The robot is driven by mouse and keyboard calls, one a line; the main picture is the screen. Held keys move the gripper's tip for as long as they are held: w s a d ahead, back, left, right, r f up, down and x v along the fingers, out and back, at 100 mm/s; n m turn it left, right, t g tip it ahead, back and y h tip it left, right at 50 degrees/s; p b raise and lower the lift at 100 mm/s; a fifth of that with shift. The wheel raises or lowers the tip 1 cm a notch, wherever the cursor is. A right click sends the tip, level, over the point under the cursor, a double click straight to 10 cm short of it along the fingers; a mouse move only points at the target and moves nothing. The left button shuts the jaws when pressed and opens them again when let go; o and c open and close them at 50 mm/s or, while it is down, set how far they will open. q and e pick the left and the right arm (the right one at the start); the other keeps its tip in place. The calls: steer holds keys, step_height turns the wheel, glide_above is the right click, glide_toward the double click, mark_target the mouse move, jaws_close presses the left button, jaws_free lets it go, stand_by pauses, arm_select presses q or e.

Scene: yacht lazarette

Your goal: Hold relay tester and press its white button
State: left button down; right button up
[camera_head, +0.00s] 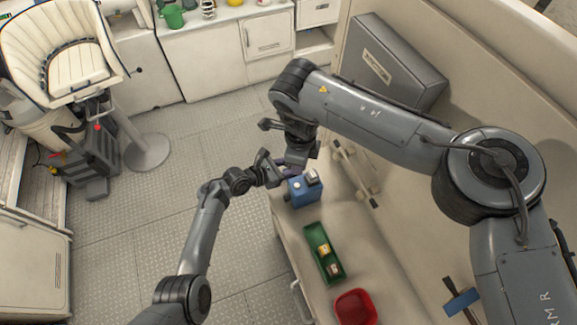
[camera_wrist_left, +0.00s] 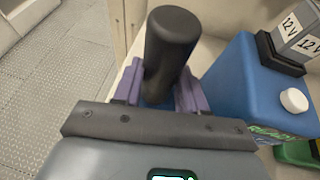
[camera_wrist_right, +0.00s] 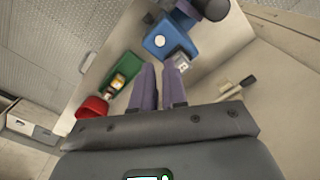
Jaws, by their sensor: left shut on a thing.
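The relay tester (camera_head: 305,194) is a blue box on the pale bench top. It has a white button (camera_wrist_left: 293,100) and a grey relay (camera_wrist_left: 299,38) marked 12 V in a black socket. My left gripper (camera_wrist_left: 160,92) is shut on the tester's black handle (camera_wrist_left: 172,40), on the side away from the button. In the right wrist view the tester (camera_wrist_right: 158,52) and its button (camera_wrist_right: 160,40) lie beyond my right fingertips. My right gripper (camera_wrist_right: 160,66) is empty and apart from the tester, its purple fingers close together with a narrow gap. In the head view its fingers are hard to make out.
A green tray (camera_head: 311,240) with small yellow-labelled blocks lies in front of the tester, then a red bin (camera_head: 356,307). A pale wooden fixture (camera_wrist_right: 238,88) lies beside the tester. A grey case (camera_head: 385,68) stands behind. The bench's left edge is close to the tester.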

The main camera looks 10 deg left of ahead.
jaws_close()
stand_by(0.9)
steer(key=shift+m, duration=0.3)
stand_by(0.3)
